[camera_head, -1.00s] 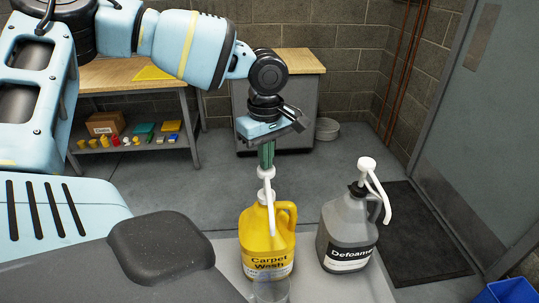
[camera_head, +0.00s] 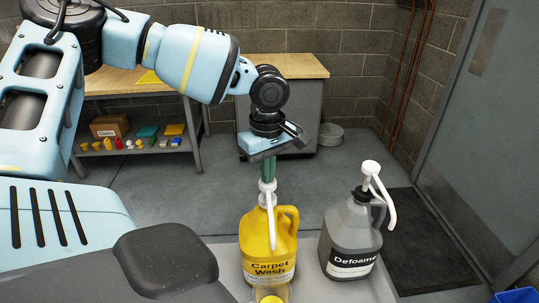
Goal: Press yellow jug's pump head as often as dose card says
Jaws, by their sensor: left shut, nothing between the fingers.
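The yellow jug (camera_head: 268,240), labelled "Carpet Wash", stands upright on a pale surface (camera_head: 375,289) at the bottom middle. Its white pump head (camera_head: 267,186) is on top, with a long white spout (camera_head: 271,222) hanging down the front. My left gripper (camera_head: 267,177) points down, shut and empty, its fingertips appearing to touch the top of the pump head. A clear cup (camera_head: 271,292) below the spout holds something yellow; the frame's bottom edge cuts it off. I see no readable dose card. My right gripper is not in view.
A grey jug labelled "Defoamer" (camera_head: 349,240), with a white pump (camera_head: 375,178), stands just right of the yellow jug. A blue bin (camera_head: 516,296) is at the bottom right. A bench (camera_head: 135,85) with small items on its shelf is behind.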

